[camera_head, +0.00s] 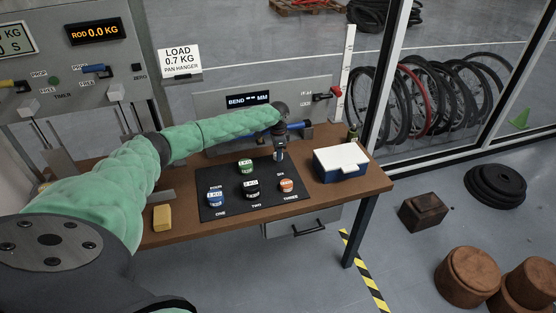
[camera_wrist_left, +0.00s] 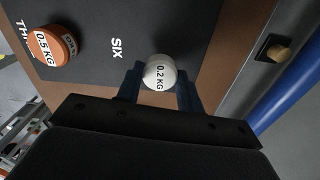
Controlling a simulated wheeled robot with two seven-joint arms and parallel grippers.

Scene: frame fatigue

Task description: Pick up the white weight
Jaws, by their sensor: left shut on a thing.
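The white weight (camera_wrist_left: 160,72), labelled 0.2 KG, sits between the two fingertips of my left gripper (camera_wrist_left: 161,88) in the left wrist view. The gripper is shut on it. In the head view my left gripper (camera_head: 279,148) points down at the back right part of the black mat (camera_head: 228,209), and the white weight (camera_head: 280,156) shows just below it. Whether the weight touches the mat is hard to tell. My right gripper is not in view.
An orange 0.5 KG weight (camera_head: 286,185), a black weight (camera_head: 251,188), a green weight (camera_head: 245,166) and a blue weight (camera_head: 215,198) stand on the mat. A white-lidded blue box (camera_head: 341,163) is to the right. A yellow block (camera_head: 162,217) lies at the left.

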